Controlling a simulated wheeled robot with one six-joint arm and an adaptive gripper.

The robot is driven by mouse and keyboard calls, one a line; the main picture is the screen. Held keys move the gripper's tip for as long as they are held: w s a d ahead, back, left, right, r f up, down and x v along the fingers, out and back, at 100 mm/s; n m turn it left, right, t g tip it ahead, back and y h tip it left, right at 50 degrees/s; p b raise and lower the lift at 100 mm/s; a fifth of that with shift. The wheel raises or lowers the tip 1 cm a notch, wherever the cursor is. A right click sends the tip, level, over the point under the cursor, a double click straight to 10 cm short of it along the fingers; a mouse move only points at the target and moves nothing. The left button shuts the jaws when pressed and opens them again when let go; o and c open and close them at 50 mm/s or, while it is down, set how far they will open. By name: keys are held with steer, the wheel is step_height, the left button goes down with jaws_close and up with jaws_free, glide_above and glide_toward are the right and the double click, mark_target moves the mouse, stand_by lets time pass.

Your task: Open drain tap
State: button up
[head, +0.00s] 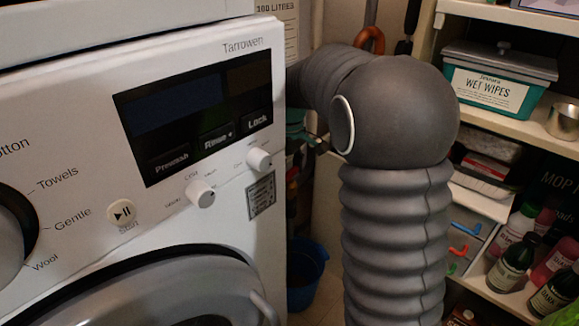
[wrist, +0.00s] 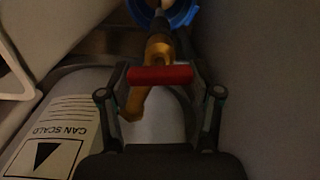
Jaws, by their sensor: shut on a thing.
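The drain tap (wrist: 157,50) is brass with a red lever handle (wrist: 160,75), in the upper middle of the wrist view. The red handle lies crosswise between my fingertips. My gripper (wrist: 160,77) is shut on this handle, one finger at each end. The tap's brass body runs behind and below the handle. The white tank (wrist: 165,125) with a "CAN SCALD" label (wrist: 50,145) lies behind my fingers. In the head view my arm hides the tap, and I cannot make out my fingertips there.
A blue bucket (wrist: 185,14) shows by the tap; a blue bucket also stands on the floor in the head view (head: 306,276). A white washing machine (head: 70,110) fills the left. Shelves with a wet wipes box (head: 498,78) and several bottles (head: 512,264) stand right, close to my arm.

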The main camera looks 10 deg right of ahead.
mark_target(289, 171)
steer(key=shift+n+p, duration=0.5)
steer(key=shift+n, duration=0.7)
steer(key=o, duration=1.2)
steer(key=shift+c, duration=0.2)
step_height(289, 171, up, 12)
